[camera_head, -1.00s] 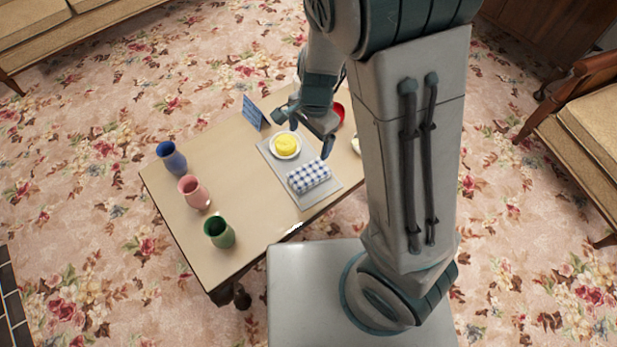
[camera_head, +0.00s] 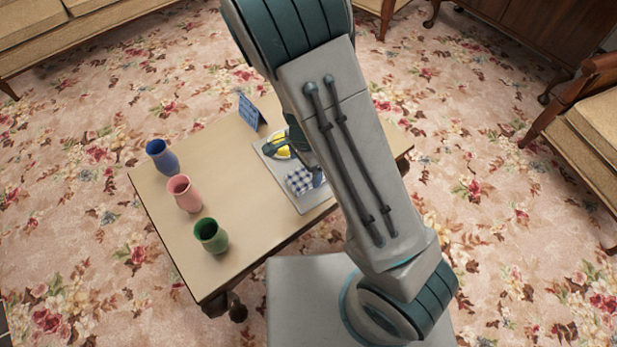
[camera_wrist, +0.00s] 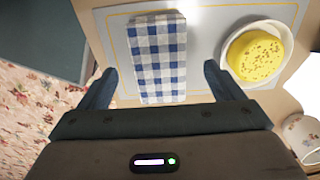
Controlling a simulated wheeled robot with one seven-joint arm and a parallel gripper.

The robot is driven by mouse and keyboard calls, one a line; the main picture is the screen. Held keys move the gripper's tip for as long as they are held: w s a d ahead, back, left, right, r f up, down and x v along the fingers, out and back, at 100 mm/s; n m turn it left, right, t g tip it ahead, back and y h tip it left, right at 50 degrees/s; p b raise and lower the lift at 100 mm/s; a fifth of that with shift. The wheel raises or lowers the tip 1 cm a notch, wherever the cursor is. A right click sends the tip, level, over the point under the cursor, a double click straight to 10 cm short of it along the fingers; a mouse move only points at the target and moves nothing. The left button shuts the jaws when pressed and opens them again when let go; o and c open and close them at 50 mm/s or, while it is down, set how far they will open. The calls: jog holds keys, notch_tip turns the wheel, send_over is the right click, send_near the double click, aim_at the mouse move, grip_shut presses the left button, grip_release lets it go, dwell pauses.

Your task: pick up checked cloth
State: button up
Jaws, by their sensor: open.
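The blue-and-white checked cloth (camera_head: 299,181) lies folded on a pale grey mat (camera_head: 313,201) on the table. In the wrist view the checked cloth (camera_wrist: 158,58) is a long folded strip, its near end between my two fingers. My gripper (camera_wrist: 158,80) is open, one finger on each side of the cloth with gaps. I cannot tell how far above the cloth the fingertips are. In the head view my arm covers part of the cloth and much of the gripper.
A white plate with a yellow round food (camera_wrist: 257,55) sits right of the cloth. A patterned cup (camera_wrist: 303,135) is at lower right. Blue (camera_head: 163,157), pink (camera_head: 184,193) and green (camera_head: 211,235) vases stand along the table's left side. A blue card (camera_head: 251,112) stands at the back.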

aim_at(305, 175)
notch_tip(305, 175, down, 5)
jog(key=b, duration=0.2)
jog(key=shift+b, duration=0.35)
jog(key=c, duration=1.1)
jog(key=shift+o, duration=0.2)
jog(key=shift+r, duration=0.1)
jog(key=shift+r+p, duration=0.45)
jog(key=shift+r, duration=0.1)
jog(key=r, duration=0.1)
jog(key=r+p, duration=0.2)
jog(key=shift+s+d+r, duration=0.1)
jog(key=shift+d+r, duration=0.15)
jog(key=shift+r, duration=0.15)
jog(key=s+d+r+p, duration=0.2)
jog(key=s+d+r, duration=0.4)
jog(key=d, duration=0.3)
jog(key=shift+d, duration=0.25)
